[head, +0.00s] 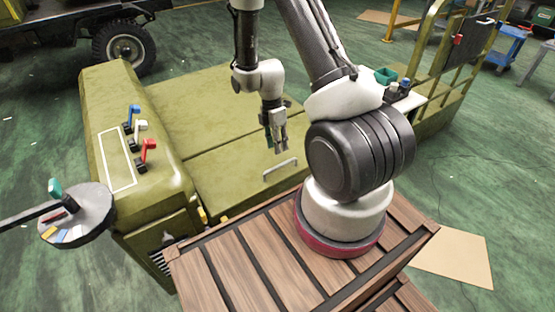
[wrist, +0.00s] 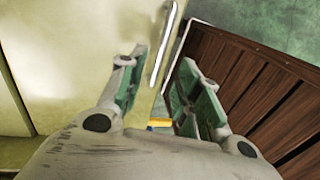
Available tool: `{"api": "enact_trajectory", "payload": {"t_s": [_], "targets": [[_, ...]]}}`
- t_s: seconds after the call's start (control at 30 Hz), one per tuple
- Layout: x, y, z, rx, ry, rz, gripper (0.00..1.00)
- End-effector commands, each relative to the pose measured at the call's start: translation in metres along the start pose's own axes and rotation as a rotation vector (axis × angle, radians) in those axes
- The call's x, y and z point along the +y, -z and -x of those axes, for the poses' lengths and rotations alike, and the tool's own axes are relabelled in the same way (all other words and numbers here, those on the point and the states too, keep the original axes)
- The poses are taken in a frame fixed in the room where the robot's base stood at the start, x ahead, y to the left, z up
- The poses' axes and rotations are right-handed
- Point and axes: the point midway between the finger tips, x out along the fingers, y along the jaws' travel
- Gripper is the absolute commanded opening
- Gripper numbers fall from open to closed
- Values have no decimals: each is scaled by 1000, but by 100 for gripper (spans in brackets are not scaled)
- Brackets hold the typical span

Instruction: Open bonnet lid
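The olive-green bonnet lid (head: 225,170) lies flat and closed in the head view, with a pale bar handle (head: 280,168) near its front edge. My gripper (head: 277,148) hangs pointing down over the lid, close behind the handle in the picture. In the wrist view my gripper (wrist: 166,80) has its two green-padded fingers spread, with nothing between them. The handle (wrist: 165,42) shows beyond the fingertips, nearer the left finger, and looks apart from them. The lid (wrist: 70,60) fills the left side there.
A green side block with blue, white and red levers (head: 148,150) stands left of the lid. A slatted wooden platform (head: 240,255) lies in front, under my arm's base. A round tray (head: 75,228) is at far left. A yellow-green railing (head: 440,60) stands at right.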

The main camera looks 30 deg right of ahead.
Motion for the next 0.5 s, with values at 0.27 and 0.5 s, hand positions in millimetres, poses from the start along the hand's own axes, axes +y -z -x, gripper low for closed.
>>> {"api": "enact_trajectory", "payload": {"t_s": [0.27, 0.5], "targets": [[-2, 0, -33, 0, 6, 27, 34], [-1, 0, -68, 0, 4, 25, 34]]}}
